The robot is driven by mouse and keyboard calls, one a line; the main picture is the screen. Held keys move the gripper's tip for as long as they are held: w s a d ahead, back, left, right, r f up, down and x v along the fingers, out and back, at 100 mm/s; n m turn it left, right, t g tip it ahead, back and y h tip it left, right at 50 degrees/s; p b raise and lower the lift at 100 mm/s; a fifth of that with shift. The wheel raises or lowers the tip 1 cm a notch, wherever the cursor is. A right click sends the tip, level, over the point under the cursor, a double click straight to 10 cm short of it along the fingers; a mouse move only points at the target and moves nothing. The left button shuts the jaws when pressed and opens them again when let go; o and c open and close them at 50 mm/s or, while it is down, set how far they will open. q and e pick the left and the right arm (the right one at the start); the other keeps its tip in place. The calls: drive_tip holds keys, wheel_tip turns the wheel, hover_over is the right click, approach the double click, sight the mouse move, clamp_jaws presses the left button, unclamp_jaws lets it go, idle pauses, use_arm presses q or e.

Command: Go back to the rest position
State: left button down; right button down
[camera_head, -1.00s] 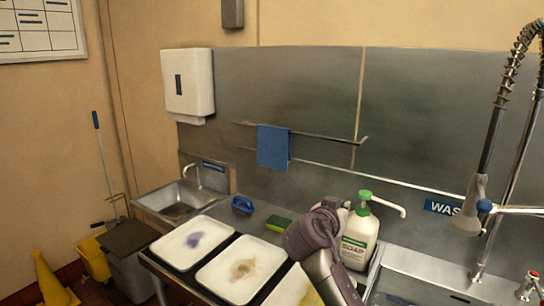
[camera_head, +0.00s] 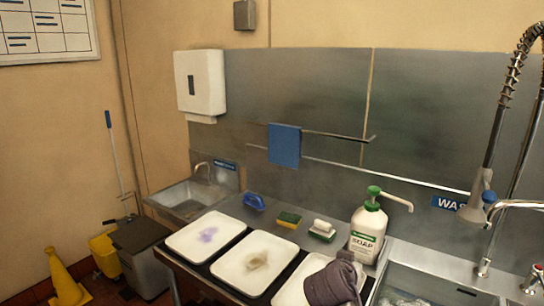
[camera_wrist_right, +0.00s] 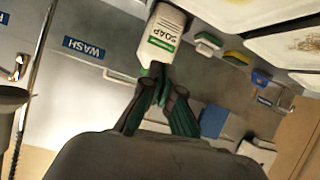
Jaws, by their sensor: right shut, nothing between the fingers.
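My right gripper (camera_wrist_right: 160,82) is shut and empty in the right wrist view, its green-padded fingers together. In the head view, part of my right arm (camera_head: 333,284) shows at the bottom, over the third tray (camera_head: 294,291). The soap bottle (camera_head: 368,232), with its green pump top, stands upright behind that arm. My left gripper is not in view.
Two white trays (camera_head: 183,247) (camera_head: 228,280) with stains lie to the left. Behind them are a blue brush (camera_head: 254,202), a green-yellow sponge (camera_head: 289,220) and a white block on a green base (camera_head: 322,231). Sinks stand at both sides. A spray tap (camera_head: 477,205) hangs right.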

drive_tip(key=s+d+f+n+g+y, duration=0.1)
drive_tip(key=s+f+n+g+y, duration=0.2)
drive_tip(key=s+f, duration=1.15)
drive_tip(key=s+f+n+g+y, duration=0.2)
drive_tip(key=s, duration=1)
drive_tip(key=s+f+n+g+y, duration=0.2)
drive_tip(key=s, duration=1)
wheel_tip(320, 180, down, 27)
drive_tip(key=g+b, duration=0.2)
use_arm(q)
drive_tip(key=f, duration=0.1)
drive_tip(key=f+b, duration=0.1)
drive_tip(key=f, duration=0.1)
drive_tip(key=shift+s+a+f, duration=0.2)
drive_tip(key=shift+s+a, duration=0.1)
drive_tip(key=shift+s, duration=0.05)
use_arm(e)
drive_tip(key=s+d+f, duration=0.3)
drive_tip(key=s+f, duration=1.4)
drive_tip(key=f, duration=0.1)
drive_tip(key=shift+s+f+g+h, duration=0.25)
drive_tip(key=shift+f+g+h, duration=0.05)
drive_tip(key=shift+g, duration=0.1)
